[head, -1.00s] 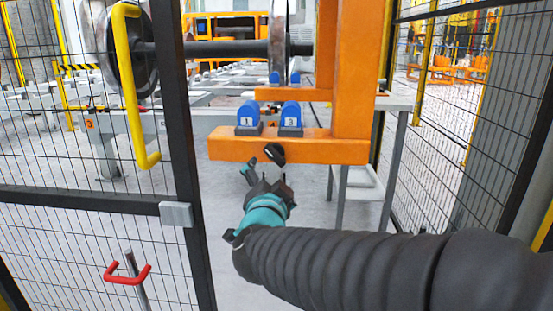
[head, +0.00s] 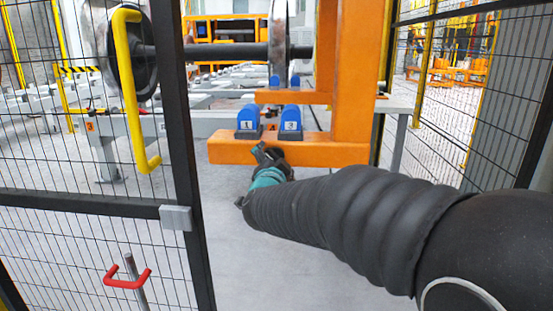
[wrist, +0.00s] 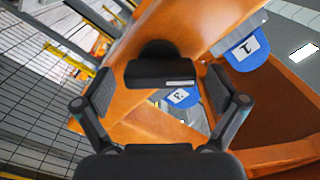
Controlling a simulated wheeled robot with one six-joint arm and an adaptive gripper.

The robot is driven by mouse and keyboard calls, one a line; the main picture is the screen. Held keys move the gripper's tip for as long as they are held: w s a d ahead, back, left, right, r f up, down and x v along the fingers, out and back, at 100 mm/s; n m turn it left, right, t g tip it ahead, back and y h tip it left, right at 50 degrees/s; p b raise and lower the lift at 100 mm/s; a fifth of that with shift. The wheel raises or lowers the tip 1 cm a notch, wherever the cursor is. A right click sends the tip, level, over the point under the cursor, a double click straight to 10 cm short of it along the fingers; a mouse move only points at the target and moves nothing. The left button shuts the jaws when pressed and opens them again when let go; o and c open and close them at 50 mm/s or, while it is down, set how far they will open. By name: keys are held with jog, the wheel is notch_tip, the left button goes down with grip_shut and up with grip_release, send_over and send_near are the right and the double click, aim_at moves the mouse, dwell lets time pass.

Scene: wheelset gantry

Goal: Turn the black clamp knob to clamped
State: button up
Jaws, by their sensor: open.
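The black clamp knob (wrist: 160,73) sits on the orange beam (head: 230,150), and in the wrist view it lies between the two finger pads of my gripper (wrist: 161,90). The gripper is open, with a gap showing between each pad and the knob. The knob's bar lies level across the wrist picture, with a rounded black part above it. In the head view my gripper (head: 268,157) is at the front face of the beam and mostly hides the knob.
Blue blocks marked 1 (head: 248,118) and 3 (head: 290,120) stand on the beam just above the knob. An orange post (head: 352,80) rises at the right. A mesh door with a yellow handle (head: 132,90) stands to the left.

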jog(key=shift+w, duration=0.55)
